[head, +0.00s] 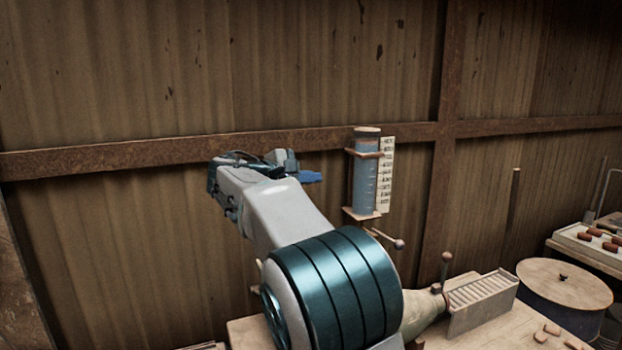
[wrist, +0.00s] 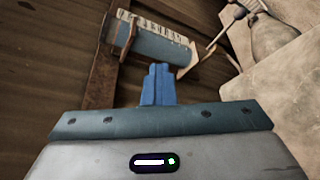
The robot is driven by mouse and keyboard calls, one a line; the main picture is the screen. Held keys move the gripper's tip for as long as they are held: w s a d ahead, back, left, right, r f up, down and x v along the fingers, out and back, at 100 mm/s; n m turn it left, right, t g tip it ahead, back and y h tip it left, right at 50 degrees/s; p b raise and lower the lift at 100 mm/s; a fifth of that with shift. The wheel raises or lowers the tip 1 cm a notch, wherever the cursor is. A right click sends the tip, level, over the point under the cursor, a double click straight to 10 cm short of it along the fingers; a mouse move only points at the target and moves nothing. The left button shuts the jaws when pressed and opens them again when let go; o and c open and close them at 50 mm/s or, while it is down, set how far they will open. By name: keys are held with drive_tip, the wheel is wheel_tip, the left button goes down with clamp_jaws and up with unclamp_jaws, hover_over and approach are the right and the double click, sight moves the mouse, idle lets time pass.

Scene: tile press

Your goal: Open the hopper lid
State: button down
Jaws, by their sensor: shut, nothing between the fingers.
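A clear cylinder (head: 366,182) of grey-blue contents hangs on the wall beside a numbered scale strip, with a brown cap (head: 367,131) on its top. The cap appears seated. No part is labelled as the hopper, so I cannot tell for certain that this cap is its lid. My gripper (head: 311,177) is shut and empty, left of the cylinder and apart from it in the head view. In the wrist view my blue fingers (wrist: 158,70) are together, and the cylinder (wrist: 160,45) shows tilted just beyond their tips.
A lever with a round knob (head: 398,244) sticks out below the cylinder. A slatted rack (head: 483,302) and small brown pieces stand on the bench. A round drum with a flat knobbed cover (head: 564,282) is at the right. A tray (head: 590,243) holds several reddish pieces.

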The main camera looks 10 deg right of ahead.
drive_tip(key=c, duration=2.2)
unclamp_jaws()
drive_tip(key=c, duration=1.5)
unclamp_jaws()
drive_tip(key=b+v, duration=0.2)
drive_tip(key=v, duration=1.1)
drive_tip(key=shift+s+a, duration=0.25)
drive_tip(key=shift+a, duration=0.1)
drive_tip(key=shift+c, duration=0.2)
